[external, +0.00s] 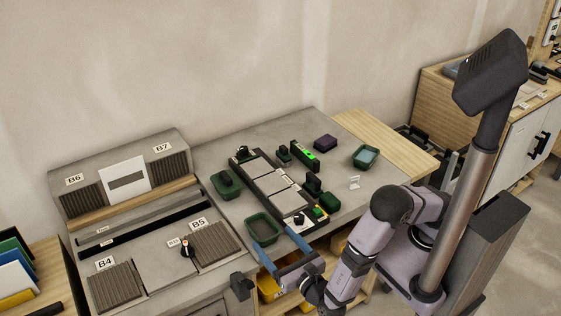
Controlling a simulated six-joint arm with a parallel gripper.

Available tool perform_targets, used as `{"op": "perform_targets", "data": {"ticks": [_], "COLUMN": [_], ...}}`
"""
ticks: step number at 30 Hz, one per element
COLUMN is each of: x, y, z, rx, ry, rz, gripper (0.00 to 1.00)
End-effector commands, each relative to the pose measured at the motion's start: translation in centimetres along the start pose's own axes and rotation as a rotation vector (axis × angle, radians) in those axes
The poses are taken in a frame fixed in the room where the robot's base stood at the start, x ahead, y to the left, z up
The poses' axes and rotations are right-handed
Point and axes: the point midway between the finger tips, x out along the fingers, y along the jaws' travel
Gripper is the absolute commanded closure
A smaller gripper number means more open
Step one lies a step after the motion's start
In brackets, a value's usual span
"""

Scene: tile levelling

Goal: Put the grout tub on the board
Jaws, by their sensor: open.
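The dark board (301,223) lies in the middle of the grey table, with several pale grey tiles in a row on it. An open green tub (264,230) stands on the table just left of the board's near end. Another green tub (365,156), with something pale blue inside, stands apart at the right. I cannot tell for sure which is the grout tub. My gripper (273,240) is open at the table's front edge, beside the near green tub, with its blue-grey fingers apart. Nothing shows between them. My arm hides part of the front edge.
A green tray (227,184) with a dark block stands left of the board. A green-lit level (305,156), a purple block (325,142) and several small dark green pieces lie right of it. A labelled console (126,177) stands at left. The table's back is clear.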

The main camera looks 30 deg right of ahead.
Motion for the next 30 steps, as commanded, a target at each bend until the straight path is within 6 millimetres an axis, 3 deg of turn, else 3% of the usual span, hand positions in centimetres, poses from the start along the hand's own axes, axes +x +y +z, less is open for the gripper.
{"op": "perform_targets", "data": {"ticks": [12,21,28,30], "x": [4.5,4.9,4.9,4.9], "y": [0.0,0.1,0.1,0.1], "z": [-0.3,-0.5,-0.5,-0.4], "rx": [0.000,0.000,0.000,0.001], "ry": [0.000,0.000,0.000,-0.002], "rz": [-0.003,-0.001,-0.001,-0.001], "gripper": [0.24,0.24,0.76,0.76]}}
